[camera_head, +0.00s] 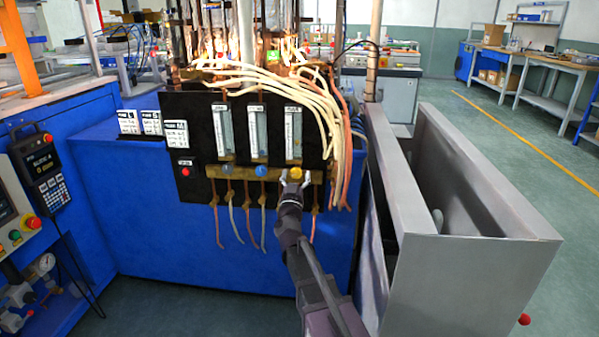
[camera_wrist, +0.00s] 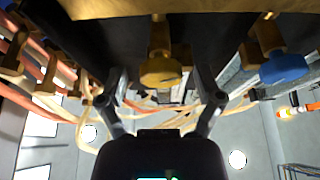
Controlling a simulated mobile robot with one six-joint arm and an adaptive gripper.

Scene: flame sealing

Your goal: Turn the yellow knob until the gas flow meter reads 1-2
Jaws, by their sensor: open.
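The yellow knob (camera_head: 296,172) sits at the bottom of the rightmost flow meter (camera_head: 293,133) on a black panel. The meter's reading is too small to make out. My gripper (camera_head: 295,183) is at the knob, reaching up from below. In the wrist view the yellow knob (camera_wrist: 160,71) shows between the two spread fingers of my gripper (camera_wrist: 160,82), one on each side. Gaps show between the fingers and the knob, and I cannot see any contact.
A blue knob (camera_head: 261,171) sits left of the yellow one, and another knob (camera_head: 227,169) farther left. Pale hoses (camera_head: 318,98) drape over the panel's top right. A grey metal enclosure (camera_head: 474,270) stands close on the right. A red button (camera_head: 185,171) is on the panel's left.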

